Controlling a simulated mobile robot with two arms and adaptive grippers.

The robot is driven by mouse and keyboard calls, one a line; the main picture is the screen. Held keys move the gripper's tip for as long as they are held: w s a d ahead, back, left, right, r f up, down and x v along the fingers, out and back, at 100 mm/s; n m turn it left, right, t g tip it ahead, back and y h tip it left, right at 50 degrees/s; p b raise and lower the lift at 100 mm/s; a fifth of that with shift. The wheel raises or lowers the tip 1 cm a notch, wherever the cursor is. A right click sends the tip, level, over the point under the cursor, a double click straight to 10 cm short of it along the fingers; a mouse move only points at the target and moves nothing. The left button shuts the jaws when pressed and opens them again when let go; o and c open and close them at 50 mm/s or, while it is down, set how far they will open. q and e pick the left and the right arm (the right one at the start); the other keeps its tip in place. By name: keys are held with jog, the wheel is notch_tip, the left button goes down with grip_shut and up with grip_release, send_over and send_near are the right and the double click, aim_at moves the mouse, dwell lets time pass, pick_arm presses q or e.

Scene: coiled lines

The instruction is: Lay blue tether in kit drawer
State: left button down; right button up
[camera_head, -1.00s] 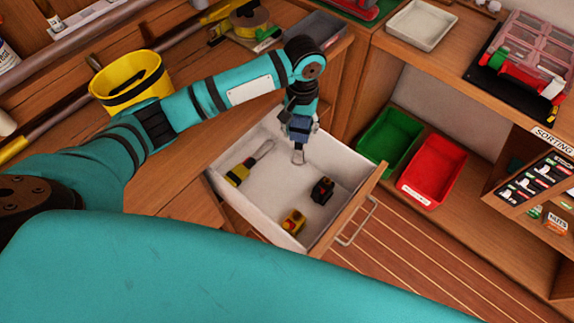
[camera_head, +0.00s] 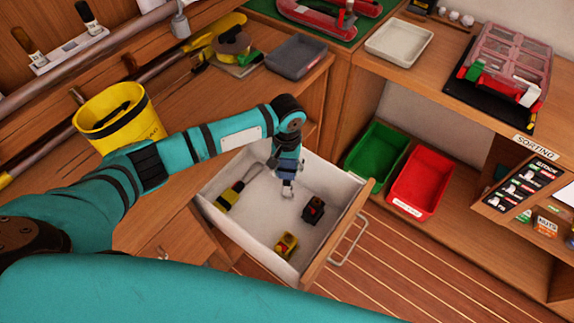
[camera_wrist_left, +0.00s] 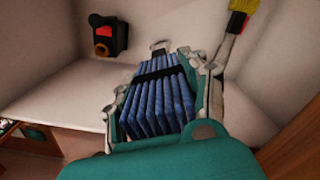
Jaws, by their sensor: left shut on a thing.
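The kit drawer (camera_head: 362,197) is pulled open, with a pale interior and a wooden front. My left gripper (camera_head: 287,180) reaches down inside the drawer, over its middle. It is shut on the blue tether (camera_wrist_left: 158,103), a bundle of blue folds with a black band around it. The fingers hold the bundle on both sides in the left wrist view. A grey metal clip (camera_wrist_left: 160,46) shows at the bundle's far end. I cannot tell whether the bundle touches the drawer floor. My right gripper is not in view.
The drawer holds a yellow-black handled tool (camera_head: 229,196) at left, a black-red device (camera_head: 313,209) at right and a yellow-red item (camera_head: 286,245) near the front. Green (camera_head: 377,157) and red (camera_head: 420,182) bins stand to the right. A yellow bucket (camera_head: 118,116) stands on the bench.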

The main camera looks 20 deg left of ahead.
pick_arm(q)
jog(key=c, duration=0.7)
grip_release()
jog(key=shift+o, duration=0.2)
notch_tip(320, 180, up, 12)
jog(key=shift+r, duration=0.15)
